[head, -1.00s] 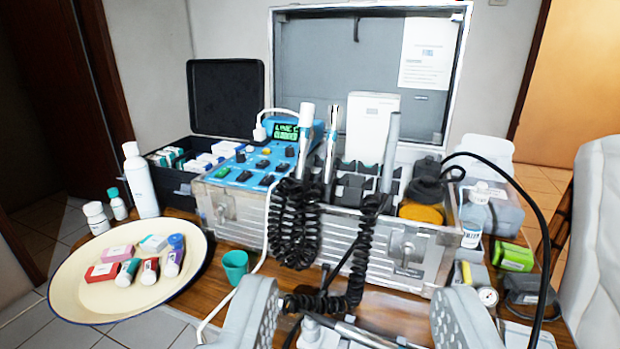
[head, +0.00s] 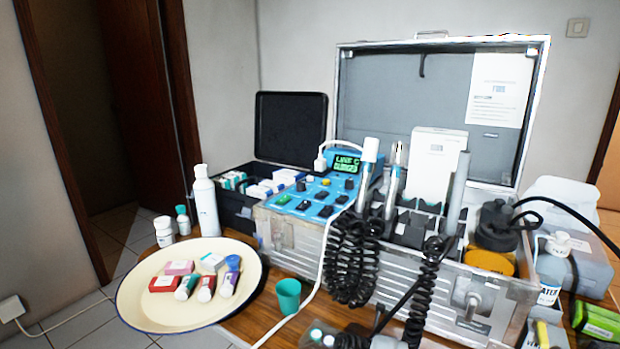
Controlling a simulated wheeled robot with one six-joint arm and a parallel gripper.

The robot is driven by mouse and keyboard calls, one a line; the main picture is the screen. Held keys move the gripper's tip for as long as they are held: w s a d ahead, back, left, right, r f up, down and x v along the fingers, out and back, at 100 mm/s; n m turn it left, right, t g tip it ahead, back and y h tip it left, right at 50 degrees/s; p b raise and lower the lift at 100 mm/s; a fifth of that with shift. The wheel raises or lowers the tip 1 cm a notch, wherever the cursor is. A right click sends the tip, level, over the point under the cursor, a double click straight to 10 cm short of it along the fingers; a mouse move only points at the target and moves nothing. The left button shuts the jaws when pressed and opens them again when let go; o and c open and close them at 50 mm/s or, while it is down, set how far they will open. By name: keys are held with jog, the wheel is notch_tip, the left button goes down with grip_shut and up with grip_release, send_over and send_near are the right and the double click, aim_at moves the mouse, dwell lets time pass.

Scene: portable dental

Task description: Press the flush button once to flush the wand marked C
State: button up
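The blue control panel (head: 310,199) sits on the left end of the metal case, with several dark switches, a yellow knob (head: 325,182) and a white button. Its labels are too small to read, so I cannot tell which is the flush button. The green display (head: 346,164) behind it shows "LINE C" over a second line I cannot read surely. Wands stand in the case: a white-tipped one (head: 369,155), a slim one (head: 395,170) and a grey one (head: 459,170). No letter C is legible on them.
A cream tray (head: 135,300) with small boxes and tubes lies left of the case (head: 330,255), near a teal cup (head: 287,296) and a white bottle (head: 204,200). Coiled black cords (head: 352,262) hang down the case front. Bottles and a black hose crowd the right.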

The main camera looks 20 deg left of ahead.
grip_shut()
dwell(1.4)
